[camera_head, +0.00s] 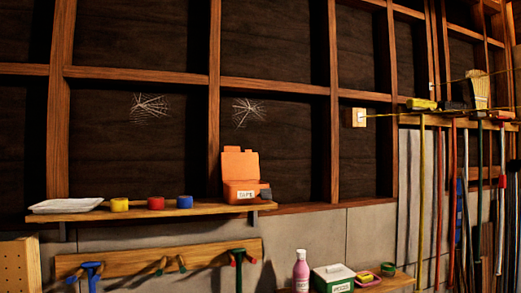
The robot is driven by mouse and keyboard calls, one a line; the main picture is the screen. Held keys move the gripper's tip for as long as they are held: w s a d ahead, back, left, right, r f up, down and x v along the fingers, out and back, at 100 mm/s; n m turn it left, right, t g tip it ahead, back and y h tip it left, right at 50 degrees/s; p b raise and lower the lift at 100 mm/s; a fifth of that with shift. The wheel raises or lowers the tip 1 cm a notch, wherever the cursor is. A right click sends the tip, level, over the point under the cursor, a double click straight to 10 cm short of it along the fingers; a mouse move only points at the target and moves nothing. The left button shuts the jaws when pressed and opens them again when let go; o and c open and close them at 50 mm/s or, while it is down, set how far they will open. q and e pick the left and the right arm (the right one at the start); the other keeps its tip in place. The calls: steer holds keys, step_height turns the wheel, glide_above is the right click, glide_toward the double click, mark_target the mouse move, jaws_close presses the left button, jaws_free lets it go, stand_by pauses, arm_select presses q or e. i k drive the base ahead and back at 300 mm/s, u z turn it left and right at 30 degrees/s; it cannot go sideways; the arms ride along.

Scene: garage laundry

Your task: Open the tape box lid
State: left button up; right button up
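The orange tape box (237,193) stands on the wooden wall shelf, near its right end, with a white label on its front that seems to read TAPE. Its orange lid (240,165) appears raised, standing upright at the back above the box body. The inside of the box cannot be made out from here. A small dark grey object (265,193) is at the box's right side; I cannot tell whether it touches the box. Neither of my grippers is in view.
The shelf (100,215) also holds a white tray (66,205) and yellow (119,205), red (156,203) and blue (184,202) tape rolls. Long-handled tools hang at right.

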mark_target(237, 165)
steer(key=z, duration=0.1)
steer(key=i, duration=1.65)
steer(key=u, duration=0.6)
